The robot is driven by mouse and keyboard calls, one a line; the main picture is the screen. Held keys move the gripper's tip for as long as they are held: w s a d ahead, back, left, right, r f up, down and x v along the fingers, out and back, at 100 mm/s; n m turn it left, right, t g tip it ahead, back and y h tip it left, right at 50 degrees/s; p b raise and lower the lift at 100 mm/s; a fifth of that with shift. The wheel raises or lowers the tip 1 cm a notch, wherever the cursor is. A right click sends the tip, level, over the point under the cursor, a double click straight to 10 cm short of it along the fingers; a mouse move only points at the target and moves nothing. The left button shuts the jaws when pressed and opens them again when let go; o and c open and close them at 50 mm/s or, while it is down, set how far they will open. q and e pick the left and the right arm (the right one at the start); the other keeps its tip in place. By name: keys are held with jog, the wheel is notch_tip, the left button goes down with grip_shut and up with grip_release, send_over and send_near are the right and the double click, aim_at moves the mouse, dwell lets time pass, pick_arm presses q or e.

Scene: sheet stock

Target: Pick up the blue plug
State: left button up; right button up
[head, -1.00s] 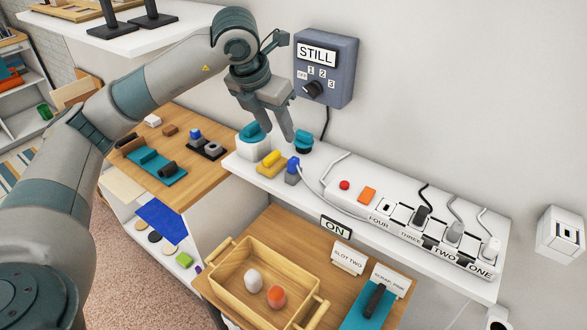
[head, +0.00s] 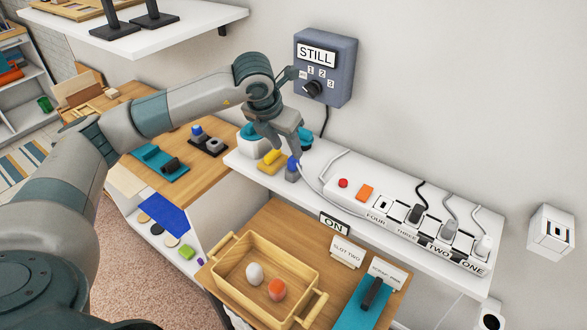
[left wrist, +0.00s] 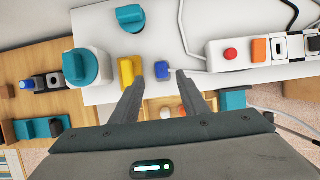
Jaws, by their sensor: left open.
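The blue plug (head: 293,166) stands on the white shelf with a grey lower part, beside a yellow piece (head: 270,158). My left gripper (head: 288,155) is open just above it, pointing down, and partly covers it in the head view. In the left wrist view the blue plug (left wrist: 162,70) shows between the lines of the two open fingertips (left wrist: 160,77), slightly beyond them. The yellow piece (left wrist: 126,72) is close to the left finger there. Nothing is held. My right gripper is not in view.
A white power strip (head: 365,208) with several plugged cords lies to the right on the shelf. A teal-topped white jar (head: 247,140) stands to the left. A grey switch box (head: 345,70) is on the wall behind. A wooden tray (head: 222,268) sits below.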

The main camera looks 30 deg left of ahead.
aim_at(292, 159)
pick_arm(q)
jog(key=shift+w+d+f+p, duration=0.15)
jog(key=shift+w+f+p, duration=0.15)
jog(key=shift+f+p, duration=0.25)
jog(key=p+x, duration=0.2)
jog(key=shift+w+d+f, duration=0.1)
jog(key=shift+w+f, duration=0.05)
jog(key=shift+f, duration=0.15)
jog(key=shift+w+f, duration=0.15)
jog(key=shift+f, duration=0.3)
grip_shut()
jog(key=shift+r, duration=0.1)
